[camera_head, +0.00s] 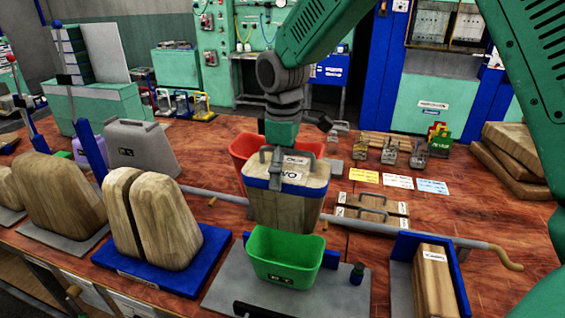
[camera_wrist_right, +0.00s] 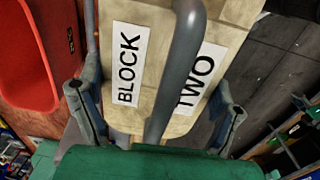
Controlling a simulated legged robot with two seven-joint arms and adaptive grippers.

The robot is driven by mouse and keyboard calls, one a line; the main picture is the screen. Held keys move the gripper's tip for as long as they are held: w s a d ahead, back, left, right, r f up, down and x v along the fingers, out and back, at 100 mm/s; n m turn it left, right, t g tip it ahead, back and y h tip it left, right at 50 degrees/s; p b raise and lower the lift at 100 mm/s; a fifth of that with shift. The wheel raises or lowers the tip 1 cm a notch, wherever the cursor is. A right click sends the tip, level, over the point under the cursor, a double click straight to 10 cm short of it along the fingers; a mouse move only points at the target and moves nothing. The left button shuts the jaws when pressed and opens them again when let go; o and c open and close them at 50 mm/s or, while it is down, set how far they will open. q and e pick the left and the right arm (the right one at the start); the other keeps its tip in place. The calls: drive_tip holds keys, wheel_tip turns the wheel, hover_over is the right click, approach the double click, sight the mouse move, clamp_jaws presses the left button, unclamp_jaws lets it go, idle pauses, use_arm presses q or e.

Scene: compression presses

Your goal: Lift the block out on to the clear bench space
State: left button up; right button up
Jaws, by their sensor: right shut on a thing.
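The wooden block (camera_head: 290,205) has a blue band near its top and hangs upright from my right gripper (camera_head: 282,165), which is shut on its handle. In the right wrist view, its labels read BLOCK and TWO, and the grey handle (camera_wrist_right: 177,75) crosses between the gripper's fingers (camera_wrist_right: 155,108). A green tub (camera_head: 283,262) stands on a grey plate below. The block's lower end is at the tub's rear rim in the picture; I cannot tell the exact gap. My left gripper is not in view.
A red tub (camera_head: 246,147) stands behind the block, with a grey case (camera_head: 142,145) to the left. Split wooden forms (camera_head: 155,220) sit on a blue base. A long grey bar (camera_head: 440,236) crosses the bench. Bare wood shows right of the block, around small cards.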

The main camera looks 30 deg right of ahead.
wheel_tip(320, 180, up, 8)
drive_tip(key=shift+w+d+f+p, duration=0.1)
drive_tip(key=shift+p, duration=0.55)
drive_tip(key=shift+r, duration=1.6)
